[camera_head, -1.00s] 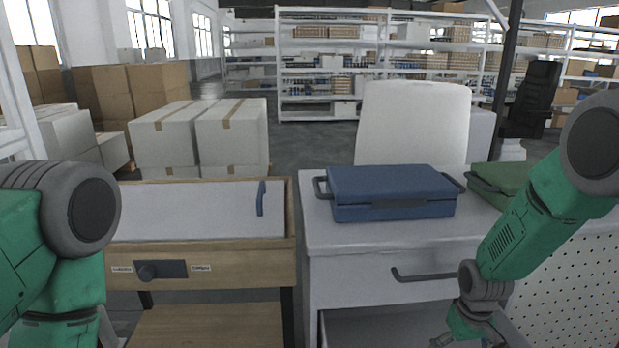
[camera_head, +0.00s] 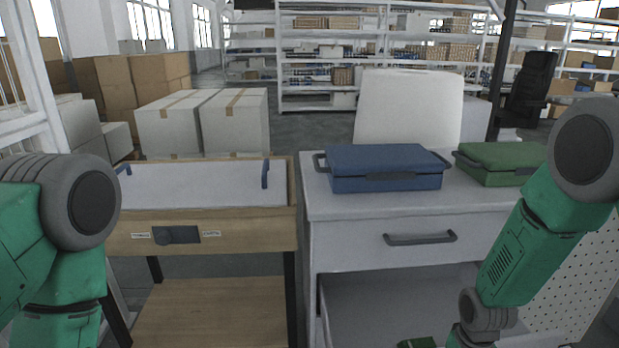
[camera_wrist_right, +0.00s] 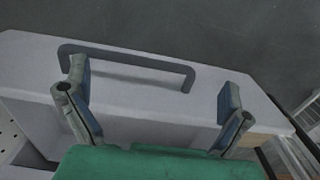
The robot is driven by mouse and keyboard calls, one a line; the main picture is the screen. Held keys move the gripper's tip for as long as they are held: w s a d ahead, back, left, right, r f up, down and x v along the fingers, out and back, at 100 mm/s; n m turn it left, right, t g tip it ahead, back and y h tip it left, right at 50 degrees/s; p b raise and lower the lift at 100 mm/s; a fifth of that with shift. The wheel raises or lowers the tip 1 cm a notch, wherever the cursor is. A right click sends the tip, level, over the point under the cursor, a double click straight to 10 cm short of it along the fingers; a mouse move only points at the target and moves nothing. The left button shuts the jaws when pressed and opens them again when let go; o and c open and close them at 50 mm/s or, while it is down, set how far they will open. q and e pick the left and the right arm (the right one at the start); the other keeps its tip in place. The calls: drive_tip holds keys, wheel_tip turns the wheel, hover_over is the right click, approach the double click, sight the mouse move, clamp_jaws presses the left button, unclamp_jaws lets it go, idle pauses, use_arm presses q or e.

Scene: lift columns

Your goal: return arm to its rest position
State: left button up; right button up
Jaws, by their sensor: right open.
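My right arm (camera_head: 515,245) comes in from the right in the head view and points down in front of the white cabinet (camera_head: 335,250). Its gripper is below the head view's lower edge. In the right wrist view my right gripper (camera_wrist_right: 153,92) is open, with its two fingers wide apart and nothing between them. A dark bar handle (camera_wrist_right: 125,57) on a pale surface shows beyond the fingers; I cannot tell whether a finger touches it. My left arm (camera_head: 65,240) is bent at the left edge of the head view, and its gripper is out of view.
A blue case (camera_head: 385,168) and a green case (camera_head: 495,160) lie on the cabinet top. The cabinet's front has a dark handle (camera_head: 420,238), with an open space below. A wooden table (camera_head: 270,225) with a pale inset stands left. Boxes and shelves stand behind.

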drive_tip(key=s+a+f+b, duration=0.1)
drive_tip(key=s+f+b, duration=0.1)
drive_tip(key=s, duration=1.1)
drive_tip(key=s+a+f+b, duration=0.1)
drive_tip(key=s+f, duration=0.3)
drive_tip(key=s, duration=0.9)
drive_tip(key=shift+s+a+f+t+b, duration=0.2)
drive_tip(key=shift+s+t+b, duration=0.1)
drive_tip(key=shift+b, duration=0.25)
drive_tip(key=shift+w, duration=0.2)
